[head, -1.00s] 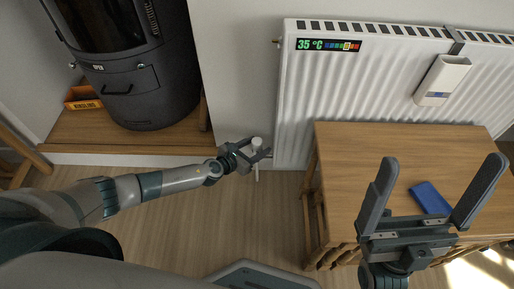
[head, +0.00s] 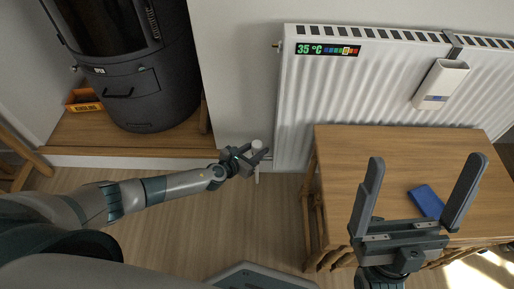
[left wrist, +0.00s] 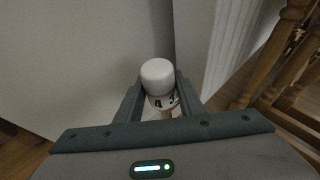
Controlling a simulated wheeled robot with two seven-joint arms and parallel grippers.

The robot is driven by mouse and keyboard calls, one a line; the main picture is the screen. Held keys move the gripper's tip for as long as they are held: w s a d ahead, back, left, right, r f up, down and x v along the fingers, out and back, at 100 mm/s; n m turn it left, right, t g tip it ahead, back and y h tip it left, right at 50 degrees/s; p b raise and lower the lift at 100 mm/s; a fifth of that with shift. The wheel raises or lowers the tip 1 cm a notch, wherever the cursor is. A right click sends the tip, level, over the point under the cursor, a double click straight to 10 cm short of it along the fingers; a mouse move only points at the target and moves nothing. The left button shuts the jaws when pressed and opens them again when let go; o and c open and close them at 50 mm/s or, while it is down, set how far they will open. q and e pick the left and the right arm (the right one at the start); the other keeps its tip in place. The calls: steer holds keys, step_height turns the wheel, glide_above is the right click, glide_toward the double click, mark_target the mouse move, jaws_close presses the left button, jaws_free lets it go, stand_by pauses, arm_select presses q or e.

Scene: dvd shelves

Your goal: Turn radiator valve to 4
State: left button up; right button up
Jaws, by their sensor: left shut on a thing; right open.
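The white radiator valve (head: 256,147) stands at the lower left corner of the white radiator (head: 300,110). In the left wrist view its white knob (left wrist: 158,76) sits between my fingers, with dark digits on its lower part; a 4 shows near the left finger and another digit to its right. My left gripper (head: 258,155) is shut on the valve knob. It also shows in the left wrist view (left wrist: 159,92). My right gripper (head: 420,190) is open and empty, in front of the wooden table.
A wooden table (head: 350,170) with a blue case (head: 426,201) stands in front of the radiator. A display (head: 328,49) on the radiator reads 35 °C. A white box (head: 441,84) hangs on the radiator. A dark stove (head: 145,80) stands at left.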

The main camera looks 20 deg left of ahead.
arm_select(q)
steer(key=shift+d+r+n+t+y+p, duration=0.1)
steer(key=shift+r+n+t+y+p, duration=0.15)
steer(key=shift+n+y+p, duration=0.75)
steer(key=n+y+p, duration=0.2)
steer(key=y+p, duration=0.1)
steer(key=shift+f+t, duration=0.15)
steer(key=shift+t, duration=0.1)
steer(key=shift+n+y, duration=1)
steer(key=shift+n, duration=0.1)
steer(key=shift+f+n+y, duration=0.1)
steer(key=shift+n+y, duration=0.4)
steer(key=shift+n+g+y, duration=0.4)
steer(key=shift+n+y, duration=0.3)
steer(key=shift+y, duration=0.2)
steer(key=shift+n+g+y, duration=0.5)
steer(key=shift+n+y, duration=0.5)
steer(key=shift+y, duration=0.1)
arm_select(e)
steer(key=w+a+f+m+g+h, duration=0.1)
steer(key=a+f+g, duration=0.4)
steer(key=f+g, duration=0.2)
steer(key=shift+a+f+h, duration=0.3)
steer(key=shift+a+f, duration=0.1)
steer(key=shift+f, duration=0.9)
arm_select(q)
steer(key=o, duration=1.1)
steer(key=shift+c, duration=0.2)
